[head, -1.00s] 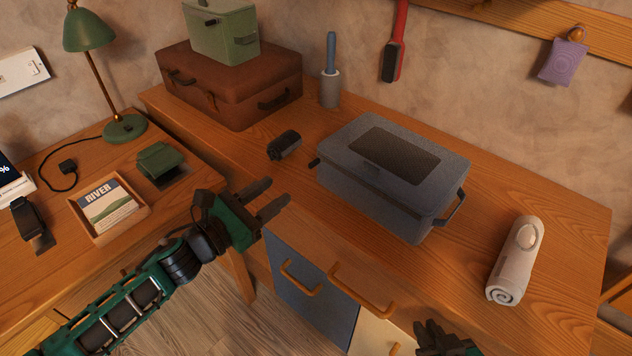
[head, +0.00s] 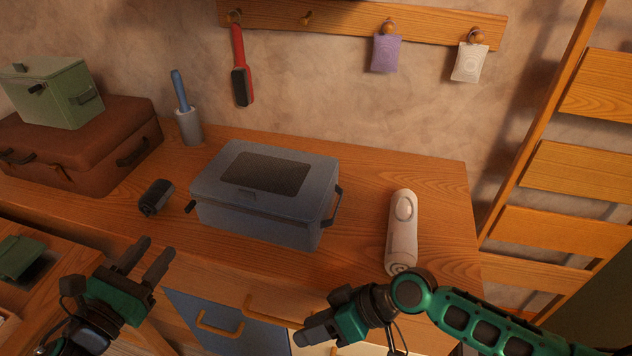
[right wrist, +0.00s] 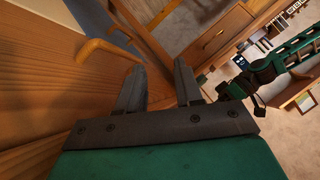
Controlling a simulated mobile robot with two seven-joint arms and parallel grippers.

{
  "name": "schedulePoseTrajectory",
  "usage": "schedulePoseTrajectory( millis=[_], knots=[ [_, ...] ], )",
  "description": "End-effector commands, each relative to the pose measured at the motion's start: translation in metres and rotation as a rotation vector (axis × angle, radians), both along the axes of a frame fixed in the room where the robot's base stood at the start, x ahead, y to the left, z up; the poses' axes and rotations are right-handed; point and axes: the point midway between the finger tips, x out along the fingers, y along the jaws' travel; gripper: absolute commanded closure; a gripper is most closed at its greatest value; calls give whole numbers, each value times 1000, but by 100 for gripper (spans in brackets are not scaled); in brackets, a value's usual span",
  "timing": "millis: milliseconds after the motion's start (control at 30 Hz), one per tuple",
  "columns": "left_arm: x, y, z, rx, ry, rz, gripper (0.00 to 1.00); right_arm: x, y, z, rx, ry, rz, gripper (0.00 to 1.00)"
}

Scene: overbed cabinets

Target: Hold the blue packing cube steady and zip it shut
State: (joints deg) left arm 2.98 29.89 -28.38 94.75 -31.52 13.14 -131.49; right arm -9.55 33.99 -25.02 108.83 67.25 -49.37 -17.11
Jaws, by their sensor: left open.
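The blue-grey packing cube (head: 268,221) stands upright on the wooden cabinet top in the head view. Its lid has a dark mesh panel (head: 266,172) and lies over the body; I cannot tell how far the zip is closed. A small dark tab (head: 191,207), perhaps the zip pull, sticks out at its left front corner. A carry handle (head: 334,208) is on its right end. My left gripper (head: 153,252) is open and empty, in front and left of the cube. My right gripper (head: 302,338) is in front of the drawers, below the cube; its fingers (right wrist: 158,85) are apart and empty.
A brown suitcase (head: 85,150) carries a green case (head: 55,95). Drawer handles (head: 217,324) project in front.

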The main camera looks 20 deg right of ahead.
Motion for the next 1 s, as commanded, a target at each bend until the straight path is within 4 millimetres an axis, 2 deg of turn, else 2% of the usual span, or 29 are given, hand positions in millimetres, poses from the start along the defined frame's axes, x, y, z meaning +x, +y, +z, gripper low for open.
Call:
schedulePoseTrajectory(
  millis=[33, 133, 200, 300, 400, 500, 600, 733, 1000],
  knots=[
    [0, 0, 0, 0, 0, 0, 57, 19, -9, 24, 7, -48, 39, 65],
    [0, 0, 0, 0, 0, 0, 57, 40, -18, 62, 34, -112, 113, 65],
    [0, 0, 0, 0, 0, 0, 57, 67, -27, 91, 21, -238, 100, 65],
    [0, 0, 0, 0, 0, 0, 57, 96, -38, 130, 1, -388, 94, 65],
    [0, 0, 0, 0, 0, 0, 57, 117, -47, 161, -21, -515, 73, 65],
    [0, 0, 0, 0, 0, 0, 57, 131, -53, 182, -40, -607, 53, 65],
    [0, 0, 0, 0, 0, 0, 57, 138, -56, 194, -51, -657, 41, 65],
    [0, 0, 0, 0, 0, 0, 57, 145, -52, 196, -52, -675, 36, 65],
    [0, 0, 0, 0, 0, 0, 57, 172, -16, 179, -49, -675, 36, 65]
  ],
)
